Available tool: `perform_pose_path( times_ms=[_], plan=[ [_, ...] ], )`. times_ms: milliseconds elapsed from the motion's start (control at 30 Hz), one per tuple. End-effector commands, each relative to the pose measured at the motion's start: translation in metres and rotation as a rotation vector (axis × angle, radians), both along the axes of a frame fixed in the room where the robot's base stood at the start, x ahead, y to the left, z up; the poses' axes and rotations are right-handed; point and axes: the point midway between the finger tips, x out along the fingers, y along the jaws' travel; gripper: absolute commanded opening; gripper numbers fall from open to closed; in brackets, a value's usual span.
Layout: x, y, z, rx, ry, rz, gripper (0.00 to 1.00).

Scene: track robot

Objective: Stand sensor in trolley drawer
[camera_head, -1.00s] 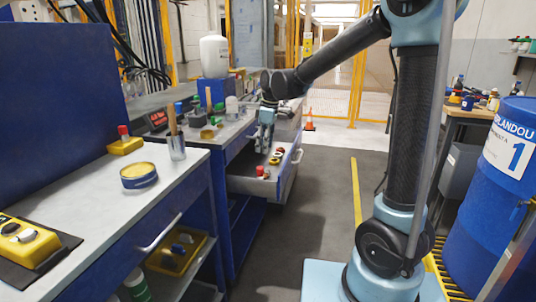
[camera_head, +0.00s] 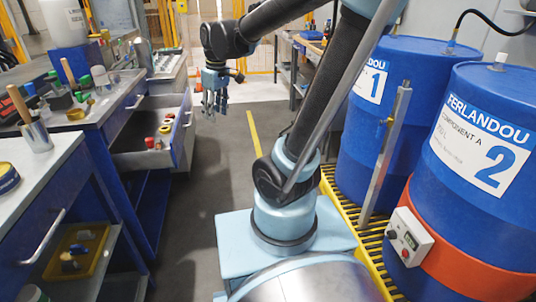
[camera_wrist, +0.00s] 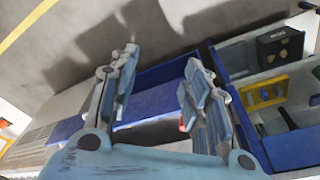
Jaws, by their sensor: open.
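The trolley drawer (camera_head: 140,160) is pulled open at the left in the head view. Several small red, yellow and pale items (camera_head: 163,133) are in it. I cannot tell which of them, if any, is the sensor, or whether it stands upright. My gripper (camera_head: 214,112) hangs over the floor to the right of the drawer, apart from it, with fingers down. In the wrist view my gripper (camera_wrist: 160,62) has its fingers spread with nothing held between them. A blue trolley part lies beyond the fingers, and the inside of the drawer is mostly hidden there.
The workbench (camera_head: 55,165) at the left holds a cup with a tool (camera_head: 36,137). A yellow tray (camera_head: 78,250) is on its shelf. Blue drums (camera_head: 470,210) stand at the right on a yellow grating. The grey floor (camera_head: 200,200) between is clear.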

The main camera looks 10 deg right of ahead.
Motion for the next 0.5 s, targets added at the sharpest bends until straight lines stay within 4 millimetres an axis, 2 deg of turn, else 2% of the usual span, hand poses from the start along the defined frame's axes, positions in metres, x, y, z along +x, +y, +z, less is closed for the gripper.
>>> perform_pose_path(
  times_ms=[33, 200, 500],
  plan=[
    [-0.012, -0.017, -0.004, 0.001, -0.001, -0.055, 0.44],
    [-0.047, -0.06, -0.021, 0.003, -0.007, -0.233, 0.44],
    [-0.111, -0.119, -0.065, 0.011, -0.022, -0.547, 0.44]
  ],
)
